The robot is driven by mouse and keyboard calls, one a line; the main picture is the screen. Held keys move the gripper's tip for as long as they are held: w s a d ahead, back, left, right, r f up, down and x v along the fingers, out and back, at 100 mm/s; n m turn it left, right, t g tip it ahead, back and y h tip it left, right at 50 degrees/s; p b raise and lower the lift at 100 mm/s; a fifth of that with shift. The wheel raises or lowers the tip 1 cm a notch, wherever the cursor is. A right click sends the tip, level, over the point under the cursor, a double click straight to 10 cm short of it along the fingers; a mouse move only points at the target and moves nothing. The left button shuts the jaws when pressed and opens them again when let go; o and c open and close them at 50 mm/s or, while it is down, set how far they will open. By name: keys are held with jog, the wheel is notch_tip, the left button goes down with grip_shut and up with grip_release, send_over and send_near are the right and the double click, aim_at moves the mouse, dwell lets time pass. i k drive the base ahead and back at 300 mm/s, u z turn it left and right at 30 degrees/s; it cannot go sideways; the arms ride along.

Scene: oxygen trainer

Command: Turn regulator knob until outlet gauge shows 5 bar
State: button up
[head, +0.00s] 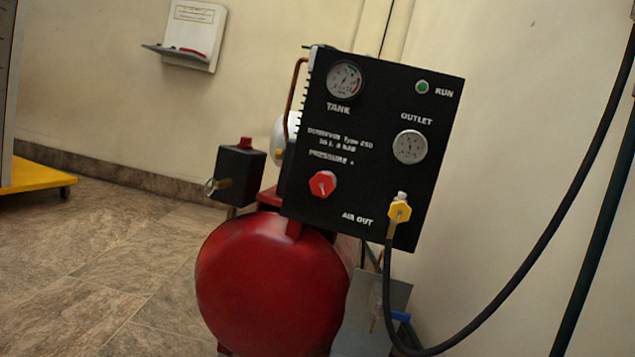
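The red regulator knob (323,184) sits on the lower left of the black panel (375,185), under the word PRESSURE. The outlet gauge (410,147) is a round white dial at the panel's right side, under the word OUTLET. Its needle is too small to read. A tank gauge (344,80) is at the panel's upper left. A yellow air-out fitting (399,211) with a black hose is at the lower right of the panel. My gripper is not in view, and nothing touches the knob.
The red tank (270,285) stands below the panel on a tiled floor (90,265). A black box with a red button (241,172) is left of the panel. The black hose (530,250) loops across the right side. Floor at the left is open.

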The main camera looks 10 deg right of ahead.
aim_at(321, 185)
jog(key=i, duration=1.1)
jog(key=z, duration=0.1)
